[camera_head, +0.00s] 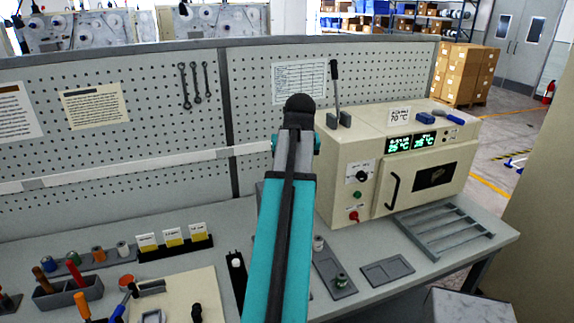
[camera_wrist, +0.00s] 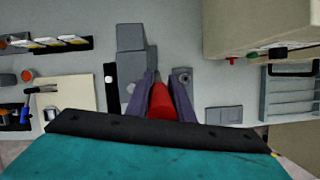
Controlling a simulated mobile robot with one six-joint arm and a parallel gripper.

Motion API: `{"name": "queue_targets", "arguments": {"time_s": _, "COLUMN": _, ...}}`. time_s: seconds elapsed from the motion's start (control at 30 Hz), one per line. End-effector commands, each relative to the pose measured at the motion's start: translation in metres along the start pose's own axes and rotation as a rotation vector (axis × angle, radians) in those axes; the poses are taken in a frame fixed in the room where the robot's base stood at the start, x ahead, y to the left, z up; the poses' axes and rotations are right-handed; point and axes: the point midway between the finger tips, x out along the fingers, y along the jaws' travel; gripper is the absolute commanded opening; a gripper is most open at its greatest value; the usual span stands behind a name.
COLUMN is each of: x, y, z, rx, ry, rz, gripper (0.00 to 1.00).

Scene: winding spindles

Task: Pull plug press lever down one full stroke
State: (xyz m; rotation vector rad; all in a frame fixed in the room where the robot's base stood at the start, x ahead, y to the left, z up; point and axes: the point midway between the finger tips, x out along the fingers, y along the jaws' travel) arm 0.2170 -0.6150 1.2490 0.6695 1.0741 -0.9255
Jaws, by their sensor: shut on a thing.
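In the wrist view the two dark purple fingers of my gripper (camera_wrist: 167,80) are shut on a red lever grip (camera_wrist: 166,103). The grip lies between the fingers and points toward the camera. A grey stepped block, seemingly the plug press (camera_wrist: 131,62), stands just beyond and left of the fingers. The joint between grip and press is hidden by the fingers. In the head view my teal arm covers the gripper, the red grip and nearly all of the press, so the lever's angle cannot be told there.
A beige oven (camera_head: 347,170) stands at right, with an upright black-handled lever (camera_head: 335,83) on top. A grey rack (camera_head: 442,230) lies before it. Pegboard (camera_head: 130,110) closes the back. Grey trays (camera_head: 388,270), yellow-labelled cards (camera_head: 172,238) and tools (camera_head: 80,300) lie around the bench.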

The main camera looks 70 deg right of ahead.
Motion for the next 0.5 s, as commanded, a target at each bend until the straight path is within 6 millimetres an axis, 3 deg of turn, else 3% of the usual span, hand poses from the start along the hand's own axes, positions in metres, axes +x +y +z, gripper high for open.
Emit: {"name": "queue_targets", "arguments": {"time_s": 0.5, "x": 0.007, "y": 0.002, "z": 0.016, "rx": -0.004, "ry": 0.086, "rz": -0.02, "gripper": 0.0}}
